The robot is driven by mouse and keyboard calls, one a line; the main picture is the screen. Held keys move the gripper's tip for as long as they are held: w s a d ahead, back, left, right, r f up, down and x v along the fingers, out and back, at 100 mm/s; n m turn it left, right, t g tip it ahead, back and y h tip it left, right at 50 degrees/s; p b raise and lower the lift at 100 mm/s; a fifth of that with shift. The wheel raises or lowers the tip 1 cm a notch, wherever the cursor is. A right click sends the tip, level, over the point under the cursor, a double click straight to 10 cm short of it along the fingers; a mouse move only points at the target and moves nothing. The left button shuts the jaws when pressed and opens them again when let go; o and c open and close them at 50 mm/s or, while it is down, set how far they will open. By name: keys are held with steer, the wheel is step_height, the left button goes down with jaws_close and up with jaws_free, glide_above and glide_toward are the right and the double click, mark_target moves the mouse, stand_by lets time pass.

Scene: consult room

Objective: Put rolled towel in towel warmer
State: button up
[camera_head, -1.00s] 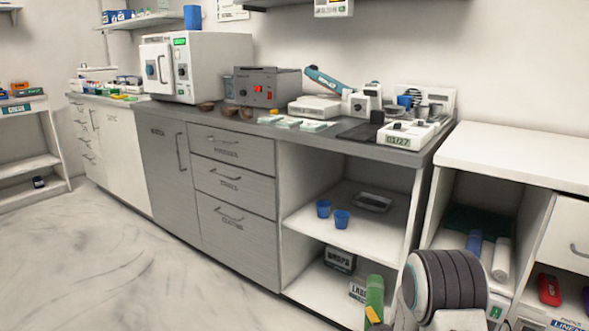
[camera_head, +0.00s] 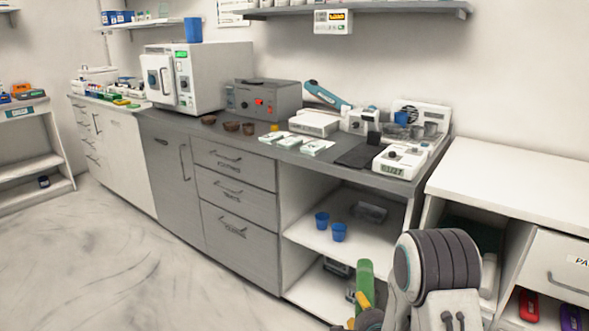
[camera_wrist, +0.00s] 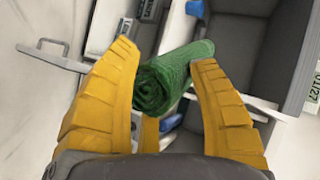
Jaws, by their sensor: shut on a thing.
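The rolled green towel (camera_wrist: 168,80) is held between the yellow fingers of my gripper (camera_wrist: 165,62) in the wrist view, with its spiral end facing the camera. In the head view the towel (camera_head: 364,274) stands roughly upright above my gripper (camera_head: 362,303), low in front of the open shelves; my arm hides part of the gripper. A white cabinet with a front door (camera_head: 160,78) and a grey box with red lights (camera_head: 263,99) stand on the counter. No readable label shows which is the towel warmer.
Two blue cups (camera_head: 339,232) stand on the shelf under the counter (camera_head: 150,122). Small bowls (camera_head: 231,126), a white scale (camera_head: 400,158) and other devices crowd the countertop. A white side unit (camera_head: 510,180) stands at the right. The floor at left is clear.

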step_height(320, 180, up, 22)
steer(key=s+p, duration=0.2)
steer(key=p, duration=1.7)
steer(key=shift+d+r, duration=0.1)
